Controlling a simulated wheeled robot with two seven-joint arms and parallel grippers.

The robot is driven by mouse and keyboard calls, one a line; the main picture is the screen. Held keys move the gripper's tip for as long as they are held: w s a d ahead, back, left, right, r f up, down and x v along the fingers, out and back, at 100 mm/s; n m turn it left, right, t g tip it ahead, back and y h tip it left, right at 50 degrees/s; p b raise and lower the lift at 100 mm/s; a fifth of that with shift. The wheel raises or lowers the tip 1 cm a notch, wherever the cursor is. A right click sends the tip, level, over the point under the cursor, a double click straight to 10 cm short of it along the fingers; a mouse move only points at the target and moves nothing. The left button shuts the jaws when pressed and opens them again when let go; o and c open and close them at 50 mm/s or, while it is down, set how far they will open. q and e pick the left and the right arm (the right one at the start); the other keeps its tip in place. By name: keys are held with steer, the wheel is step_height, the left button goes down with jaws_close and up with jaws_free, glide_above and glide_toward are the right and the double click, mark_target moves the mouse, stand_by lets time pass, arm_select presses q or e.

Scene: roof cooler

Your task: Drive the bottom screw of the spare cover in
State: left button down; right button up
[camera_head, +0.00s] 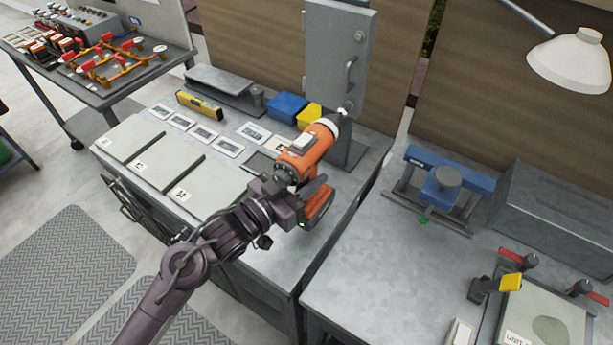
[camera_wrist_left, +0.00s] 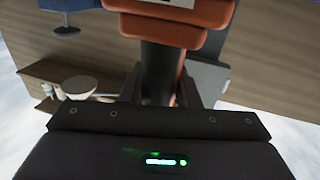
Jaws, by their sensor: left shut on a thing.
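My left gripper (camera_head: 299,193) is shut on an orange cordless screwdriver (camera_head: 309,150). The tool's nose points up and right at the lower part of the grey spare cover (camera_head: 338,60), which stands upright on a post on the bench and has a handle. The tip is at or very near the cover's bottom screw (camera_head: 347,107); whether it touches I cannot tell. Another screw (camera_head: 359,36) shows near the cover's top. In the left wrist view the orange tool body (camera_wrist_left: 170,12) and its dark grip fill the jaws. My right gripper is not in view.
The bench (camera_head: 270,250) holds several white cards, flat panels, a yellow level (camera_head: 199,105), and blue (camera_head: 287,108) and yellow bins behind the tool. A second bench at right carries a blue stand (camera_head: 450,180), a grey box (camera_head: 555,215) and a clamp fixture.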

arm_select(q)
steer(key=shift+w+d+r, duration=0.35)
steer(key=shift+w, duration=0.25)
stand_by(0.8)
steer(key=shift+w+d+p, duration=0.25)
steer(key=shift+p, duration=0.7)
stand_by(1.3)
steer(key=shift+s+a, duration=0.1)
steer(key=shift+s, duration=0.05)
steer(key=shift+s+a+f+p, duration=0.1)
steer(key=shift+s+a+p, duration=0.15)
steer(key=shift+s+p, duration=0.15)
steer(key=shift+s+d+p+v, duration=0.15)
steer(key=shift+p+v, duration=0.25)
steer(key=shift+v, duration=0.5)
steer(key=shift+s+d+p+v, duration=0.15)
steer(key=shift+p+v, duration=0.25)
steer(key=shift+v, duration=0.5)
steer(key=shift+s+d+p+v, duration=0.15)
steer(key=shift+p+v, duration=0.25)
steer(key=shift+v, duration=0.5)
